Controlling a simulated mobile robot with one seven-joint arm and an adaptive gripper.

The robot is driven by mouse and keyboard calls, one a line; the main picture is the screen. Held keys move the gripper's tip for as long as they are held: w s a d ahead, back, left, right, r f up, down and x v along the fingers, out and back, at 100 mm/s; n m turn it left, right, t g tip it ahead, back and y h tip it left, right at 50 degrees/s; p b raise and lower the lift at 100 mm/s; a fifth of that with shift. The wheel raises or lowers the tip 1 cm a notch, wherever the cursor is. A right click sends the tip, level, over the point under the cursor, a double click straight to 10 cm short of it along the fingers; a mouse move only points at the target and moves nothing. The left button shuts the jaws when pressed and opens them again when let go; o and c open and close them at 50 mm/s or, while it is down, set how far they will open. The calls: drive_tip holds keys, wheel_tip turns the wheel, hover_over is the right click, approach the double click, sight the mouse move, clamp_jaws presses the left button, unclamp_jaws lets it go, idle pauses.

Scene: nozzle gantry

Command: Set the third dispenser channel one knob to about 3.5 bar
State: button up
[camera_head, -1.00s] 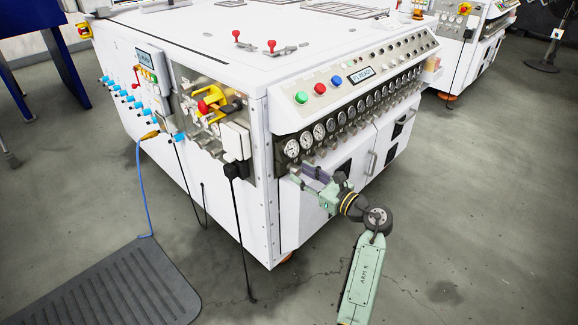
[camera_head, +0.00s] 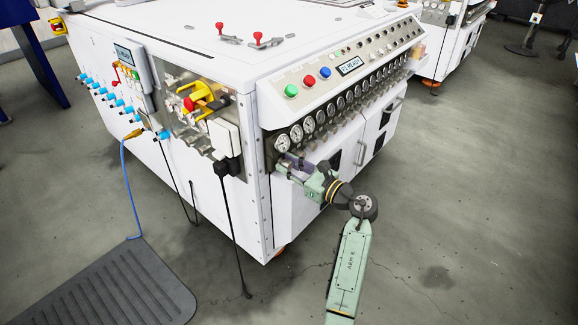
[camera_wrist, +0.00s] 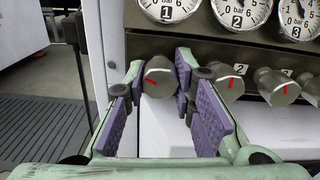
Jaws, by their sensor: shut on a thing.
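In the wrist view, the grey channel one knob (camera_wrist: 158,78) with a red mark sits under the gauge numbered 1 (camera_wrist: 168,7). My gripper (camera_wrist: 160,70) has its purple-padded fingers on both sides of this knob and is shut on it. The red mark points to the left and slightly up. The upper part of gauge 1 is cut off, so its needle cannot be read. In the head view, my gripper (camera_head: 291,163) is at the left end of the knob row, below the leftmost gauge (camera_head: 282,143), and covers the knob.
Neighbouring knobs (camera_wrist: 228,88) with red marks stand close to the right of my gripper, under gauge 2 (camera_wrist: 241,12) and gauge 3 (camera_wrist: 300,14). A black cable (camera_head: 232,205) hangs at the cabinet's left side. The floor (camera_head: 450,220) at right is clear.

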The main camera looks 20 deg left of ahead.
clamp_jaws()
drive_tip(key=shift+r+p, duration=0.15)
drive_tip(key=shift+p, duration=0.2)
drive_tip(key=m+p, duration=0.3)
drive_tip(key=m, duration=0.1)
drive_tip(key=shift+r+p, duration=0.15)
drive_tip(key=shift+p, duration=0.25)
drive_tip(key=m+p, duration=1.1)
drive_tip(key=shift+s+m+p, duration=0.1)
drive_tip(key=shift+m+p, duration=0.3)
drive_tip(key=shift+a+m+p, duration=0.1)
drive_tip(key=shift+m+p, duration=1.8)
drive_tip(key=shift+m, duration=0.4)
